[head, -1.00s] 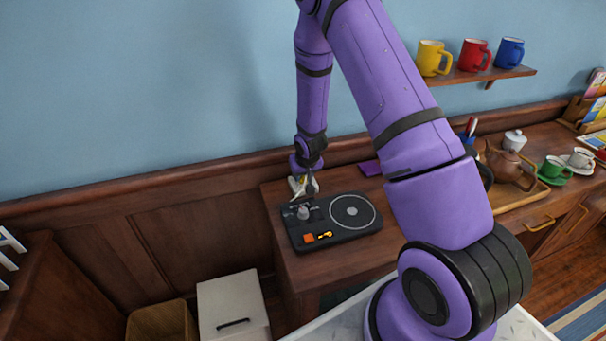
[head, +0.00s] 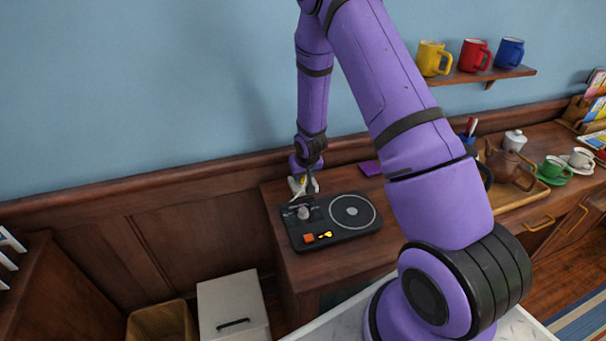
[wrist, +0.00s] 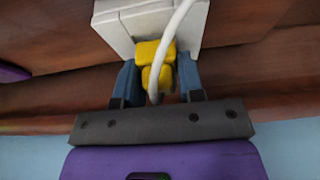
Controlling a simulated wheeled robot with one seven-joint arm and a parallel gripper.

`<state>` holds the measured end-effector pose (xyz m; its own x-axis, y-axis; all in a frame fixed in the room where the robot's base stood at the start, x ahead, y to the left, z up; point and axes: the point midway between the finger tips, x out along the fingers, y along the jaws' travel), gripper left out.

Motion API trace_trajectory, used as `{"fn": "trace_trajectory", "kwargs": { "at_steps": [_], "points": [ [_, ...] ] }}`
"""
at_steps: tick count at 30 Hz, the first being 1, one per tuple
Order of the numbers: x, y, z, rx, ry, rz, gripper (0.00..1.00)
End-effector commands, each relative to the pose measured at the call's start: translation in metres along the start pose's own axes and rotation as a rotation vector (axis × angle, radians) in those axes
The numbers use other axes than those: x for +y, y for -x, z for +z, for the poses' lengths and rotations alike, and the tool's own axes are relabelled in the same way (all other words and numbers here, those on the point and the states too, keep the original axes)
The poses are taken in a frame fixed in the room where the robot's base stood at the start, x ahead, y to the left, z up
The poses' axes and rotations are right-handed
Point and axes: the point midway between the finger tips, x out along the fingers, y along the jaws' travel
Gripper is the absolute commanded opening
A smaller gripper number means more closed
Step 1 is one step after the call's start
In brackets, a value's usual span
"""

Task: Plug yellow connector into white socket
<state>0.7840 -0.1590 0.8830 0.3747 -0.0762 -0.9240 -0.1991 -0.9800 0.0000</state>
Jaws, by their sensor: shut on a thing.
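The yellow connector (wrist: 163,52) is between the two blue fingers of my gripper (wrist: 157,70) in the wrist view, and my gripper is shut on it. A white cable (wrist: 177,22) loops over the connector. The connector's far end meets the edge of the white socket block (wrist: 120,20) at the top of the wrist view. I cannot tell how deep it sits, as the cable and the angle hide the opening. In the head view my gripper (head: 305,184) is low over the desk, behind the black device, with a small white part beside it.
The black device (head: 325,235) with a round dial, grey knob and orange switch lies just in front of my gripper. A purple flat item (head: 371,168) lies behind it. A brown teapot (head: 510,165) and cups stand to the right. A white bin (head: 232,300) stands below left.

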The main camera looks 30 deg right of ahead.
Motion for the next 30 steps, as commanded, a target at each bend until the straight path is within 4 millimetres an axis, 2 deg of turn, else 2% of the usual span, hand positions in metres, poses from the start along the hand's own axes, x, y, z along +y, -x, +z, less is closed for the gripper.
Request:
{"fn": "trace_trajectory", "kwargs": {
  "at_steps": [30],
  "points": [
    [0.000, -0.018, 0.009, -0.007, 0.002, 0.000, 0.15]
  ]
}}
